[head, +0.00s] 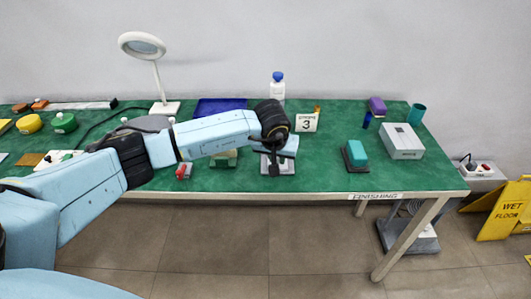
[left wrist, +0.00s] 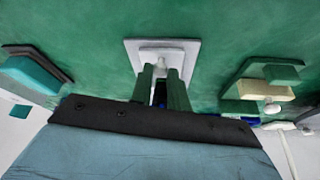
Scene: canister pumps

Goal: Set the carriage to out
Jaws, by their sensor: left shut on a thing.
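A pale grey plate (head: 288,169) lies flat on the green table under my left gripper (head: 272,166). In the left wrist view the same plate (left wrist: 134,50) carries a raised pale carriage (left wrist: 161,48). My left gripper (left wrist: 162,88) points down, its two dark green fingers shut on the pale carriage's upright part between them. The fingers hide most of that part. In the head view my left wrist covers much of the carriage. No out mark can be read. My right gripper is in neither view.
A teal block on a dark base (head: 356,154) stands to the right, with a grey box (head: 401,142) beyond. A green and cream device (head: 223,159) and a small red thing (head: 183,171) sit to the left. A sign with a 3 (head: 306,123) stands behind.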

